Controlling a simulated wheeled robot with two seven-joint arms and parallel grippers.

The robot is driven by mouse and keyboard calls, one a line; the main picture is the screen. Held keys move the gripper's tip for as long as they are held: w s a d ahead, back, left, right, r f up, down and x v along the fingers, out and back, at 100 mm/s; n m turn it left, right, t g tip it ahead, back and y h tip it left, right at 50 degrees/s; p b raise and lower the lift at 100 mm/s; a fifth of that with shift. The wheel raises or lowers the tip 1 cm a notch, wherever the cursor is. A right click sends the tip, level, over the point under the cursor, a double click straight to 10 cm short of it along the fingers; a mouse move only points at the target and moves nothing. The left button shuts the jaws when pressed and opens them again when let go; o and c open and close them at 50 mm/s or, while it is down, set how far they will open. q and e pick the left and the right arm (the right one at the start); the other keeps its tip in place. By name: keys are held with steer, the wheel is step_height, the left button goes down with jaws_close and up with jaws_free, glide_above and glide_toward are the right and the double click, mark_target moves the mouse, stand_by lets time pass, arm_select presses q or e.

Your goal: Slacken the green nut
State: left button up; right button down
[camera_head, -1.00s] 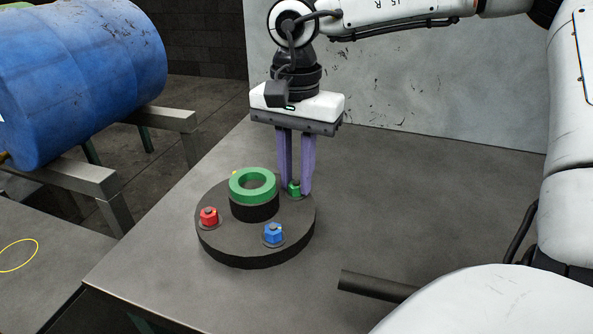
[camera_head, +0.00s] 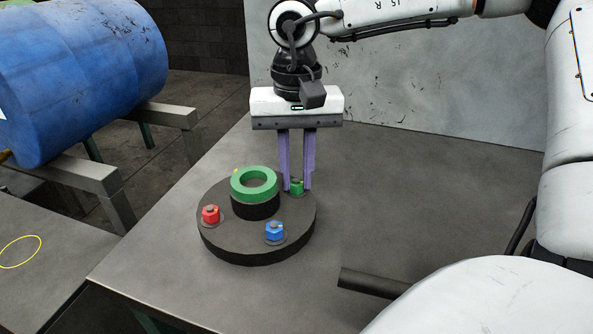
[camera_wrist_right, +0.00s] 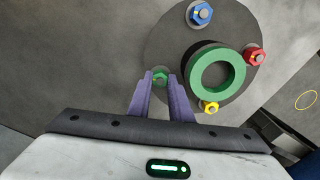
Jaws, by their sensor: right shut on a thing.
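The green nut (camera_head: 297,187) sits on the dark round base (camera_head: 257,247), to the right of the central green ring (camera_head: 255,184). My right gripper (camera_head: 296,188) points straight down with its purple fingers shut on the green nut, one on each side. The right wrist view shows the green nut (camera_wrist_right: 160,76) between the fingertips, partly hidden by them. My left gripper is in neither view.
On the same base are a red nut (camera_head: 211,214), a blue nut (camera_head: 275,231) and a yellow nut (camera_wrist_right: 208,107), the last mostly hidden behind the ring in the head view. A blue barrel (camera_head: 85,75) lies on a metal stand at left.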

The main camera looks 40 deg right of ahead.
steer(key=shift+f, duration=0.1)
steer(key=c, duration=1.6)
jaws_free()
